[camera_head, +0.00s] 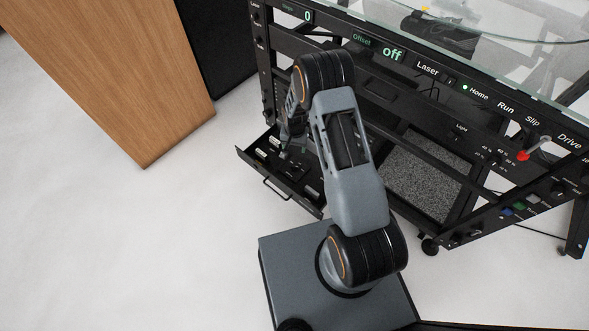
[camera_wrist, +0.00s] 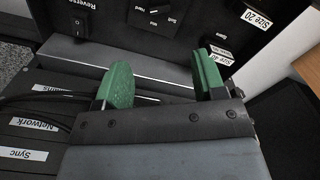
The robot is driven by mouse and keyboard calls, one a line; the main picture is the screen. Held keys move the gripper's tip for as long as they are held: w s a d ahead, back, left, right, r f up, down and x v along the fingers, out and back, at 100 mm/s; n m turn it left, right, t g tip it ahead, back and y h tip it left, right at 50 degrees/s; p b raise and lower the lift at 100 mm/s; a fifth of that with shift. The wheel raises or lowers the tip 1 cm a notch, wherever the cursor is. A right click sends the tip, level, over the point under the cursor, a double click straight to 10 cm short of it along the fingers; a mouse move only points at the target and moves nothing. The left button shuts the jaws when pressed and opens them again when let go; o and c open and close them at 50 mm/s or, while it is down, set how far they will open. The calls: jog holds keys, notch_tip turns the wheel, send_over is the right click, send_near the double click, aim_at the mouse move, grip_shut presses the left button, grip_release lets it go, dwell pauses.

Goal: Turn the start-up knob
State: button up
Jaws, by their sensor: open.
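My gripper (camera_wrist: 162,66) is open, its two green finger pads apart with nothing between them. In the wrist view a dark control panel lies beyond the fingertips. In the head view my gripper (camera_head: 291,132) is over the pulled-out drawer (camera_head: 270,190) of the black machine, partly hidden by my arm.
Black cables (camera_wrist: 40,98) run near the left finger. A wooden block (camera_head: 110,70) stands left of the machine. The floor at left is clear.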

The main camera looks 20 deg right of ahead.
aim_at(294, 166)
notch_tip(294, 166, down, 14)
jog(key=b, duration=0.5)
jog(key=shift+f, duration=0.1)
jog(key=shift+c, duration=0.2)
jog(key=c, duration=0.9)
